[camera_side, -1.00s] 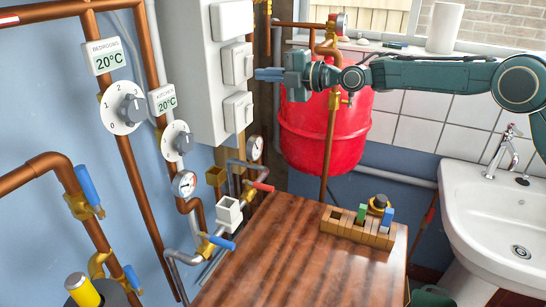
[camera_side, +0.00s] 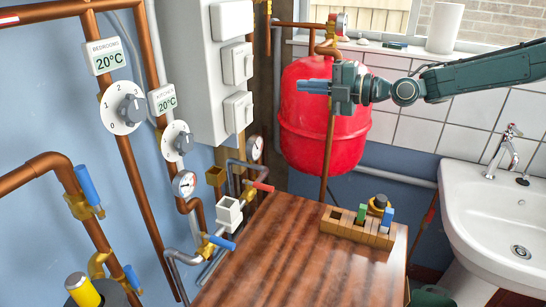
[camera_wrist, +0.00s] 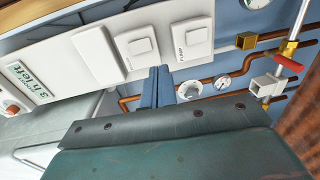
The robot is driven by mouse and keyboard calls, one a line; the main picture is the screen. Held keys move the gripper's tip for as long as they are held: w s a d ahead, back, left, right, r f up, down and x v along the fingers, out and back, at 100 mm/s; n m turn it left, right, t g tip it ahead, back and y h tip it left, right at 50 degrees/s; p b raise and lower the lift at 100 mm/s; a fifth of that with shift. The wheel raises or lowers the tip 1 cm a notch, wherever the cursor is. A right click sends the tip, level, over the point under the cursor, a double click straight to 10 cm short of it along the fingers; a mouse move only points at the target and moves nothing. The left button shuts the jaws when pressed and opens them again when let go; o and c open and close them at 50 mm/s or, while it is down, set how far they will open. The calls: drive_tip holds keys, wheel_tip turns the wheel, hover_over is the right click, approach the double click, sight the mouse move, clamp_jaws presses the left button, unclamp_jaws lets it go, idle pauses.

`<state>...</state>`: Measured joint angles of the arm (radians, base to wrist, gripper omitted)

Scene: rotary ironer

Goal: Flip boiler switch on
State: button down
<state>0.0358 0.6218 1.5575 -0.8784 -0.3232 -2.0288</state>
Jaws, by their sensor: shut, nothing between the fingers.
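Two white rocker switches sit on the right face of a pale wall box: an upper switch (camera_side: 237,63) and a lower switch (camera_side: 238,112). In the wrist view, the right switch (camera_wrist: 190,34) is labelled PUMP. The other switch (camera_wrist: 138,45) is beside it; its label is too small to read. I cannot tell which way either rocker is set. My gripper (camera_side: 300,87) is shut and empty, pointing left at the switches with a clear gap between. Its blue fingers (camera_wrist: 159,72) also show in the wrist view.
A red tank (camera_side: 318,135) stands behind my gripper. Below are a wooden cabinet top (camera_side: 290,245) with a small block rack (camera_side: 356,233), and pipes with valves at left. A sink (camera_side: 500,205) is at right. The space between gripper and box is free.

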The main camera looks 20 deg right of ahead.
drive_tip(key=shift+f+v, duration=0.25)
drive_tip(key=shift+v, duration=0.8)
drive_tip(key=s+d+r+m+g+h, duration=0.1)
drive_tip(key=s+d+r+m+h, duration=0.15)
drive_tip(key=s+m, duration=0.55)
drive_tip(key=s+d+r+m+g+h, duration=0.1)
drive_tip(key=s+d+m+g+h, duration=0.2)
drive_tip(key=s, duration=0.8)
drive_tip(key=s+d+f+m+h, duration=0.2)
drive_tip(key=s+m, duration=0.3)
drive_tip(key=s, duration=0.3)
drive_tip(key=s+d+f+m+g+h, duration=0.1)
drive_tip(key=s+d+m, duration=0.3)
drive_tip(key=s, duration=0.5)
drive_tip(key=s+d+f+m+g+h, duration=0.1)
drive_tip(key=s+d+f+m+h, duration=0.2)
drive_tip(key=s+m, duration=0.4)
drive_tip(key=shift+s+d+f, duration=0.5)
drive_tip(key=shift+s+d, duration=0.05)
drive_tip(key=shift+s, duration=0.1)
drive_tip(key=shift+h, duration=0.25)
